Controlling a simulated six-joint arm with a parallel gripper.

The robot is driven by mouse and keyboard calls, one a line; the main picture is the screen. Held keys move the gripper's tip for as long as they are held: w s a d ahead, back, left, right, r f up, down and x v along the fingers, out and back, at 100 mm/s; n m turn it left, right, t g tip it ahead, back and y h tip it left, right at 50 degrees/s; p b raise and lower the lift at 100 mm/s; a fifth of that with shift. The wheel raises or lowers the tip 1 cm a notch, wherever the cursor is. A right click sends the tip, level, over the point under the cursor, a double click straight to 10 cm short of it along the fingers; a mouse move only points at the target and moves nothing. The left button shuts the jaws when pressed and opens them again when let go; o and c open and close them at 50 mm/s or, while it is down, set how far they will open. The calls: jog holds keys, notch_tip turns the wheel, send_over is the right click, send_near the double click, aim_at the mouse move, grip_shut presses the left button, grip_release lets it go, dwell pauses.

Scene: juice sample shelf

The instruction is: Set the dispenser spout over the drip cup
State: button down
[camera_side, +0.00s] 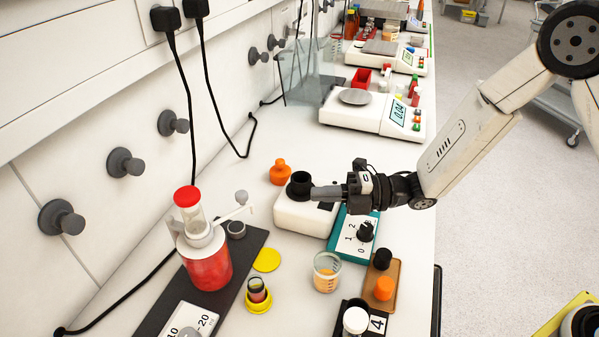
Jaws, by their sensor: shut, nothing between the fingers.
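The dispenser (205,262) is a bottle of red liquid with a red cap and a clear upper cylinder, upright on a dark board. A pale spout arm (222,214) reaches from its collar toward the upper right and ends in a small white knob. A small grey round cup (236,230), possibly the drip cup, sits on the board below and beside the arm's end; I cannot tell whether the two line up. My gripper (314,192) is shut and empty, to the right of the dispenser and apart from it, its fingers pointing left over a white device.
The white device (303,219) with a black round top is below my fingers. A teal dial box (352,236), a clear beaker (326,272), a yellow disc (267,260) and a small dark cup on a yellow base (258,294) stand nearby. Scales line the back.

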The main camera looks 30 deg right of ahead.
aim_at(246, 192)
jog(key=x, duration=1.1)
jog(key=shift+w+n+g+y, duration=0.3)
jog(key=shift+n+g, duration=0.25)
jog(key=shift+g, duration=0.3)
jog(key=shift+w+n+g+y, duration=0.25)
jog(key=shift+n+g, duration=0.3)
jog(key=shift+g, duration=0.3)
jog(key=shift+w+a+n+g, duration=0.1)
jog(key=shift+w+n+g, duration=0.2)
jog(key=shift+n+g, duration=0.45)
jog(key=shift+m, duration=0.25)
jog(key=shift+w+a, duration=0.35)
jog(key=shift+w, duration=0.4)
jog(key=shift+w+a, duration=0.3)
jog(key=shift+w, duration=0.45)
jog(key=shift+w+a, duration=0.35)
jog(key=shift+w, duration=0.4)
jog(key=d, duration=0.4)
jog(key=w+d, duration=0.1)
jog(key=d, duration=0.9)
jog(key=shift+w, duration=0.35)
